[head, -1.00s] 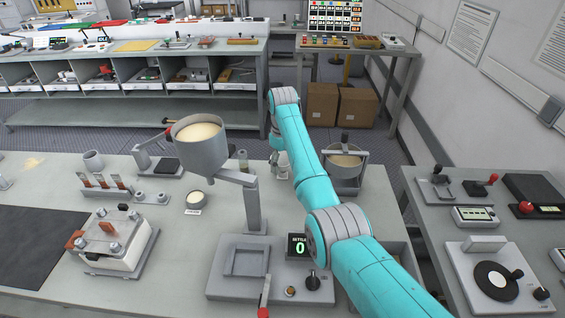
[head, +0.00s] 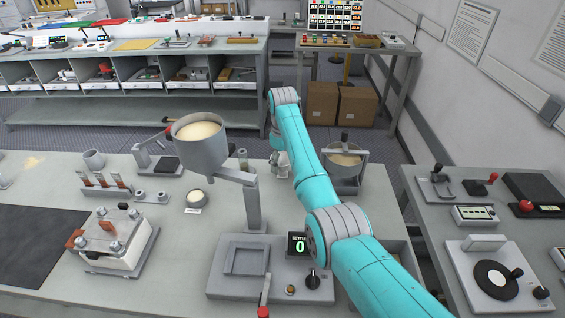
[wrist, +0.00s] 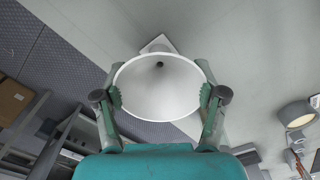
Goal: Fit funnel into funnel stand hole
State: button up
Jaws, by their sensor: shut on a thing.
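My gripper (wrist: 160,100) is shut on a white funnel (wrist: 158,92) in the wrist view, one finger on each side of its wide rim. I look down into the funnel's mouth, and its small dark outlet shows near the top of the cone. A pale, square-cornered piece (wrist: 158,43) shows beyond the funnel's upper edge; it may be part of the funnel stand, but the funnel covers most of it. Whether the funnel touches it cannot be told. In the head view, my arm hides most of the gripper, and the stand hole is not visible.
A hopper of pale powder (head: 201,150) stands on a post left of my arm. A pot with a handle (head: 343,168) stands to the right. A device with a display (head: 245,262) and a clamped block (head: 113,240) occupy the front of the bench (head: 165,290).

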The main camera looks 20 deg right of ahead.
dwell(0.3)
jog(key=o, duration=1.1)
jog(key=shift+o, duration=0.2)
notch_tip(320, 180, up, 8)
jog(key=shift+f, duration=0.25)
